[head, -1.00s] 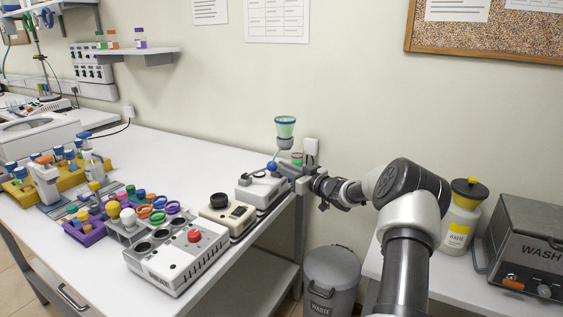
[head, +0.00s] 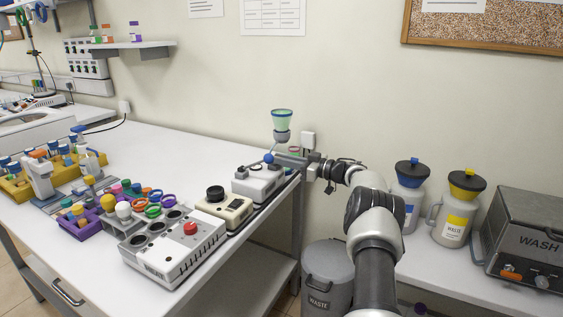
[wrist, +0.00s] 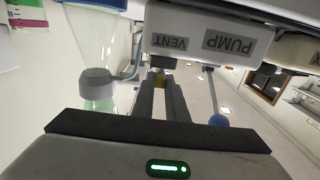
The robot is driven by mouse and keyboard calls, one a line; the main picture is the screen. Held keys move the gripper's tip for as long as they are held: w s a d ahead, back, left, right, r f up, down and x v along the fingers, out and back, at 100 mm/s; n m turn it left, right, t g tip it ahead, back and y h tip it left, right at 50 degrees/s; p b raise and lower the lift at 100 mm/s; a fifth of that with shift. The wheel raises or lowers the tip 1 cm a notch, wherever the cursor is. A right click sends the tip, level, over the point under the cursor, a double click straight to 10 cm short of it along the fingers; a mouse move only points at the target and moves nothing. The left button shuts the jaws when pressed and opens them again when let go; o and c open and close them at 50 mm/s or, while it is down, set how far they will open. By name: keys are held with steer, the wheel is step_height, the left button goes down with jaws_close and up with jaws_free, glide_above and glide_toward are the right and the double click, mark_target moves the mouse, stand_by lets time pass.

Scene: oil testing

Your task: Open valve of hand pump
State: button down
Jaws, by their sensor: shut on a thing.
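The hand pump (head: 258,184) is a white box unit at the right end of the bench. In the wrist view its face (wrist: 205,42) shows the labels PUMP and VENT upside down. A small brass-coloured valve part (wrist: 158,64) sits by the VENT label. My gripper (wrist: 159,82) has its two dark fingers on it, shut, partly hiding it. A lever with a blue ball (wrist: 218,120) stands beside the fingers, under the PUMP label, apart from them. In the head view the blue ball (head: 269,158) is left of my gripper (head: 282,157).
A funnel-topped cup with green tint (head: 282,122) stands just behind my gripper. A waste bin (head: 328,275) is below; two bottles and a WASH unit (head: 525,240) are at right.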

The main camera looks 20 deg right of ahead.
steer(key=shift+r, duration=0.15)
steer(key=c, duration=1.8)
jaws_free()
steer(key=shift+o, duration=0.2)
steer(key=p+v, duration=0.2)
steer(key=v, duration=1.5)
steer(key=shift+s, duration=0.15)
steer(key=shift+d, duration=0.1)
